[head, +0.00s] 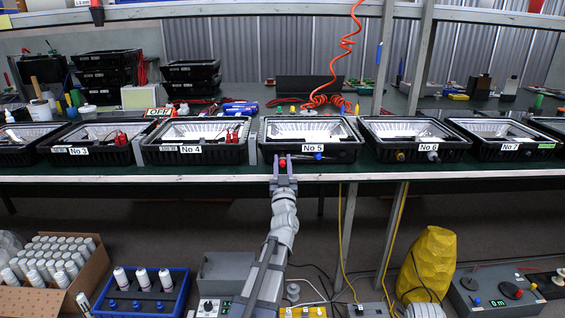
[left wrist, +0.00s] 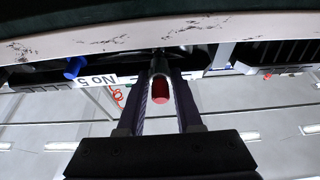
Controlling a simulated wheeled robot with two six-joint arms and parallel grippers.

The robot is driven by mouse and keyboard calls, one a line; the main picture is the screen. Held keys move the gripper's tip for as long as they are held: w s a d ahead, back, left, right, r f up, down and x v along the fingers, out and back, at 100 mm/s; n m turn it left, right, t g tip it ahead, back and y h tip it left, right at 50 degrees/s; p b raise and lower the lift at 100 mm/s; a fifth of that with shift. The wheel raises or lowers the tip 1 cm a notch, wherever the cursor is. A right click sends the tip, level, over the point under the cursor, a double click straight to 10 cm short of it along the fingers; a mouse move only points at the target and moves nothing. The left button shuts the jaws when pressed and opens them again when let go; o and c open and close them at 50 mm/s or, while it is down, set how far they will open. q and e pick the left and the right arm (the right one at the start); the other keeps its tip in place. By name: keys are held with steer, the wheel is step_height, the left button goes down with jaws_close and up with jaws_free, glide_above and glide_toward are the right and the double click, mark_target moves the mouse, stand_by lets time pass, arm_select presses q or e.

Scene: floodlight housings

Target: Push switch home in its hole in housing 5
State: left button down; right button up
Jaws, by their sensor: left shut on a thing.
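Housing 5 (head: 345,153) is a black open floodlight housing with a pale reflector and a "No 5" label, at the middle of the bench. My left gripper (head: 283,170) is at the left part of its front wall, shut on the red switch (head: 282,162). In the left wrist view the fingers (left wrist: 162,95) stand on both sides of the red-ended switch (left wrist: 160,90), whose dark inner end points at the housing's front wall. The hole is hidden, and I cannot tell how deep the switch sits. My right gripper is not in view.
A blue fitting (head: 318,156) sits on the front wall of housing 5, right of the switch. Housing 4 (head: 160,154) and housing 6 (head: 385,154) stand close on each side. A coiled orange hose (head: 340,60) hangs behind. The bench edge (head: 220,179) runs below.

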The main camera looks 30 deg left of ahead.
arm_select(q)
steer(key=shift+w+a, duration=0.6)
steer(key=shift+w, duration=0.35)
stand_by(1.1)
steer(key=c, duration=0.5)
jaws_free()
steer(key=shift+s, duration=0.1)
steer(key=b+v, duration=0.3)
steer(key=v, duration=0.4)
steer(key=shift+s+d+f, duration=0.2)
steer(key=shift+s+d, duration=0.05)
